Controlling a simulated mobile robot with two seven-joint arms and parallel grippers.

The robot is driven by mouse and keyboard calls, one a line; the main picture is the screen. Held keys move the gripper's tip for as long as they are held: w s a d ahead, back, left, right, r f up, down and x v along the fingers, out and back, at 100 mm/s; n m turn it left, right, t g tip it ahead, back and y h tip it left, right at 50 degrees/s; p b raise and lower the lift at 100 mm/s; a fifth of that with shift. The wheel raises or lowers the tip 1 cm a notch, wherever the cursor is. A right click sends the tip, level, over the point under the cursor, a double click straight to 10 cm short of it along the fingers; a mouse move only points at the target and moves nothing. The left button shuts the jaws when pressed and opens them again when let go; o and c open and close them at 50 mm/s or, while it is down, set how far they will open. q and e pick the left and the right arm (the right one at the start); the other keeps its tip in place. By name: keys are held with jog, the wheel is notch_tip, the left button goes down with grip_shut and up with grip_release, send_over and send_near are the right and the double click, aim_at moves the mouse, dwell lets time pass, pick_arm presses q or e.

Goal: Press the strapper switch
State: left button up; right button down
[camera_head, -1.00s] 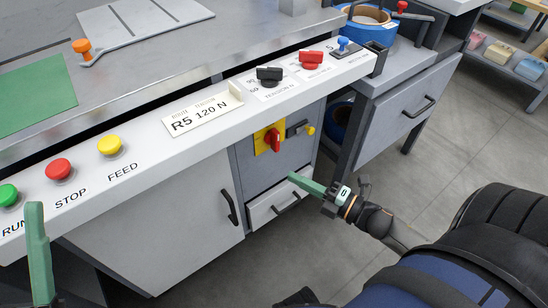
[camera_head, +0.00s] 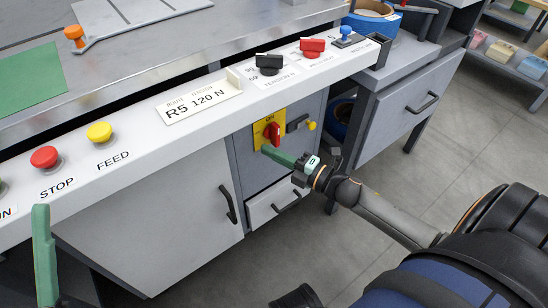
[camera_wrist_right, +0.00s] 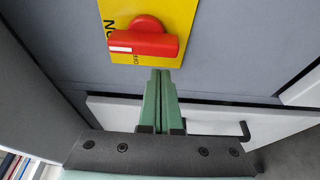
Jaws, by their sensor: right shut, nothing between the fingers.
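A red rotary switch (camera_head: 273,132) sits on a yellow plate (camera_head: 261,143) on the grey cabinet front. In the right wrist view the red switch (camera_wrist_right: 143,40) has its white-marked end toward the ON lettering; OFF is printed beside it. My right gripper (camera_head: 266,150) is shut and empty, its green fingertips just below the switch. Its fingers (camera_wrist_right: 160,75) point at the plate's lower edge; I cannot tell whether they touch. A blue toggle (camera_head: 346,33) stands at the panel's right end. My left gripper (camera_head: 42,210) shows only as a green finger at the lower left.
The white panel carries a red STOP button (camera_head: 45,158), a yellow FEED button (camera_head: 99,132), a black knob (camera_head: 269,63) and a red knob (camera_head: 312,47). A drawer (camera_head: 266,207) lies below. Floor to the right is clear.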

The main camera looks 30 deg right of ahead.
jog(key=shift+d, duration=0.9)
jog(key=shift+n, duration=0.3)
jog(key=shift+d+n+g+p, duration=0.15)
jog(key=shift+n+g+p, duration=0.15)
jog(key=shift+n+p, duration=0.4)
